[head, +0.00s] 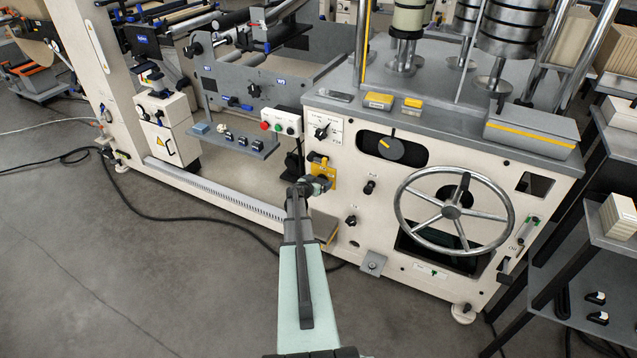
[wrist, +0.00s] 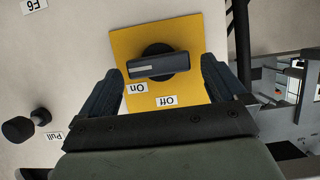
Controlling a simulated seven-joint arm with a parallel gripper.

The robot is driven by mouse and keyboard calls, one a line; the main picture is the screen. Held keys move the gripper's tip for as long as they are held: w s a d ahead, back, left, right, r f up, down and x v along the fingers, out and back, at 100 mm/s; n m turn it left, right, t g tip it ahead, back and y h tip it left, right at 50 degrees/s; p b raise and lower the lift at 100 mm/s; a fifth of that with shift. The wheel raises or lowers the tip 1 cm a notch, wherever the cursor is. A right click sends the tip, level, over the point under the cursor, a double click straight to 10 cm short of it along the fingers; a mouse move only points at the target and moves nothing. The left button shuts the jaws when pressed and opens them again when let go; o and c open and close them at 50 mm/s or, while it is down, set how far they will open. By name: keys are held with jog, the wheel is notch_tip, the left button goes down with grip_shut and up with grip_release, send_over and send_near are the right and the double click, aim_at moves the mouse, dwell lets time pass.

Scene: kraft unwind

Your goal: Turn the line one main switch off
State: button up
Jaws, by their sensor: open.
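The main switch is a black rotary handle (wrist: 165,65) on a yellow plate (wrist: 185,30) in the wrist view. The handle lies nearly level in that picture, its white mark at the left end, close to the upside-down "On" label (wrist: 134,88). The "Off" label (wrist: 167,101) is below and right of it. My gripper (wrist: 162,72) is open, one dark finger on each side of the handle. Contact cannot be told. In the head view, the yellow plate (head: 325,167) shows on the machine front, partly hidden by my gripper (head: 318,185).
A selector knob (head: 321,132) and red and green buttons sit above the plate. A large handwheel (head: 454,212) is to the right. In the wrist view, a black "Pull" knob (wrist: 18,130) is at left. Open floor (head: 190,270) lies left of my arm.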

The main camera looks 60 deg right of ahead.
jog(key=shift+d+f, duration=0.1)
jog(key=shift+d, duration=0.15)
jog(key=shift+c, duration=0.2)
jog(key=c, duration=1)
jog(key=shift+w, duration=0.1)
jog(key=n+g+h, duration=0.1)
jog(key=n+g, duration=0.1)
jog(key=n, duration=0.2)
jog(key=w+f+n+g+h, duration=0.1)
jog(key=n+g, duration=0.1)
jog(key=n, duration=0.2)
jog(key=n+g+h, duration=0.1)
jog(key=n+g, duration=0.1)
jog(key=n, duration=0.3)
jog(key=shift+w+f+g, duration=0.15)
jog(key=shift+f+g, duration=0.05)
jog(key=shift+g, duration=0.1)
jog(key=shift+n, duration=0.4)
